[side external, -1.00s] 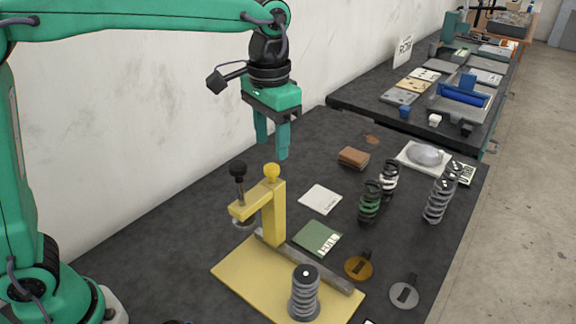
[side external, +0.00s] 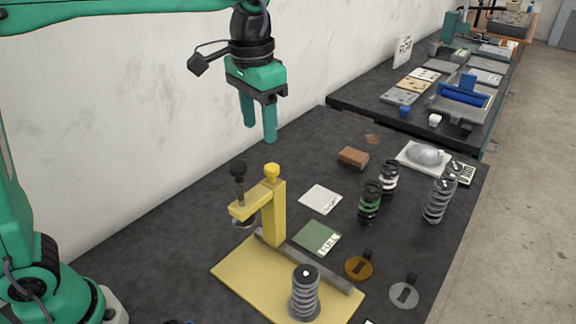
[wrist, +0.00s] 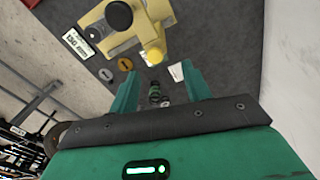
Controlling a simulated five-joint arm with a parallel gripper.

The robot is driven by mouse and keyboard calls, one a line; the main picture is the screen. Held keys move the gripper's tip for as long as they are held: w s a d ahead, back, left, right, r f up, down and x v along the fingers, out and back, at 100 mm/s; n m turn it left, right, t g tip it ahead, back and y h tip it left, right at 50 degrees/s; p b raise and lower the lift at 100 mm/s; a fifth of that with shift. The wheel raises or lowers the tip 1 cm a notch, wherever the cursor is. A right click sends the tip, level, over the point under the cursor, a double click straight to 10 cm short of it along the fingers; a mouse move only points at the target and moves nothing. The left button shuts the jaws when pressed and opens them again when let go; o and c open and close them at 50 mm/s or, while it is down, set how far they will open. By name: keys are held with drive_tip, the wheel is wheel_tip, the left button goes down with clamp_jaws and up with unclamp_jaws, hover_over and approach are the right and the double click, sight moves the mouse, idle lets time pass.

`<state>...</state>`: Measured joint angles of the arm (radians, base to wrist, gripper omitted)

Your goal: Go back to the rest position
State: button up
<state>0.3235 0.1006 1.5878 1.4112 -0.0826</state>
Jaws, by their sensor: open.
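My gripper (side external: 259,125) hangs in the air above the dark table, behind and above the yellow spring press (side external: 273,215). Its two green fingers point down, apart, with nothing between them. In the wrist view the gripper (wrist: 158,88) also shows its fingers spread, with the press (wrist: 130,25) beyond them at the top. A grey spring (side external: 304,292) stands on the front of the press's yellow base. No marker for the rest position shows.
A green spring (side external: 370,203), a white spring (side external: 389,180) and grey springs (side external: 438,200) stand at the right. A brown block (side external: 353,157), a white card (side external: 320,199), a green card (side external: 317,238) and two discs lie about. A second table (side external: 345,100) stands behind. The left of the table is clear.

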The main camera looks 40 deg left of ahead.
drive_tip(key=s+a+f+n+t, duration=0.1)
drive_tip(key=s+a+f+t, duration=0.1)
drive_tip(key=s+a, duration=0.4)
drive_tip(key=s+a+f+n+t, duration=0.1)
drive_tip(key=s+a+f+t, duration=0.2)
drive_tip(key=s+a, duration=0.4)
drive_tip(key=s+f, duration=0.1)
drive_tip(key=s, duration=0.2)
drive_tip(key=shift+s+f+n, duration=0.25)
drive_tip(key=shift+s+n, duration=0.1)
drive_tip(key=shift+n, duration=0.05)
